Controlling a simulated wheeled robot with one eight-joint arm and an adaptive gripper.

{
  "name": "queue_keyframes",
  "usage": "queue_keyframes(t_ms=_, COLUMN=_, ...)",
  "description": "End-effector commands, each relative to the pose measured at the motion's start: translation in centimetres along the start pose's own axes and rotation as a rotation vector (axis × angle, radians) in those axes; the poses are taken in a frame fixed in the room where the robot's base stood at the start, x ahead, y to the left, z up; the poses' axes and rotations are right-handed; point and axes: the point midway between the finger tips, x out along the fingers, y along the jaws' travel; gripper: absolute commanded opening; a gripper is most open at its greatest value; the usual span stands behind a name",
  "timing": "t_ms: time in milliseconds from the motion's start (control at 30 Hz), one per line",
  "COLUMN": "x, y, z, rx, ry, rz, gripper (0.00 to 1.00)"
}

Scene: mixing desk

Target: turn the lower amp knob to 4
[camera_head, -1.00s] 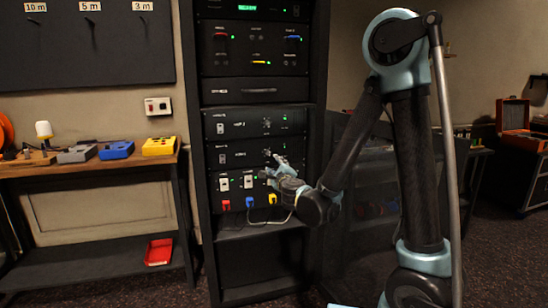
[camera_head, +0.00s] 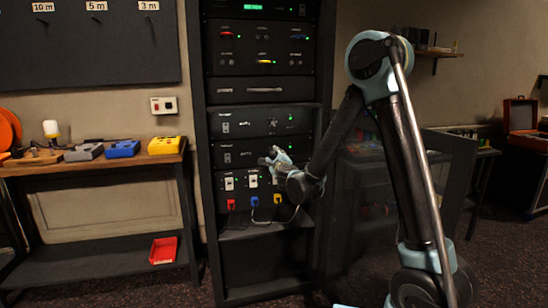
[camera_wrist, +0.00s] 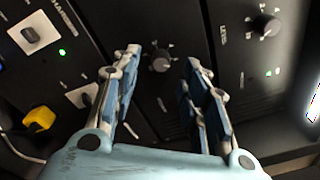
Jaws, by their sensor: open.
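The lower amp (camera_head: 235,155) is a black panel in the rack, below the upper amp (camera_head: 245,122). In the wrist view the lower amp's dark round knob (camera_wrist: 160,63) lies between the fingertips of my gripper (camera_wrist: 162,60). The fingers stand apart on either side of it with gaps showing, and the gripper is empty. I cannot read its setting on the small scale marks. The upper amp's knob (camera_wrist: 267,26) is at the right of the wrist view. In the head view my gripper (camera_head: 270,157) covers the lower knob's place.
Below the lower amp, a panel with white switches (camera_head: 229,184) carries red, blue and yellow plugs (camera_head: 277,199) with hanging cables. A workbench (camera_head: 95,168) with coloured pedal boxes stands left of the rack. The floor in front shows no loose objects.

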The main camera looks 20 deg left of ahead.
Motion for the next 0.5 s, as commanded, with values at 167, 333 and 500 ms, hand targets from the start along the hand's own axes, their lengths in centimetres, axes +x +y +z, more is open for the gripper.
queue_keyframes(t_ms=167, x=2.4, y=-0.1, z=-0.1, rx=0.0, ry=0.002, rz=-0.001, gripper=0.41)
queue_keyframes(t_ms=333, x=3.5, y=0.0, z=-0.1, rx=0.0, ry=0.001, rz=0.0, gripper=0.41)
queue_keyframes(t_ms=500, x=3.7, y=0.0, z=0.0, rx=0.0, ry=0.0, rz=0.0, gripper=0.41)
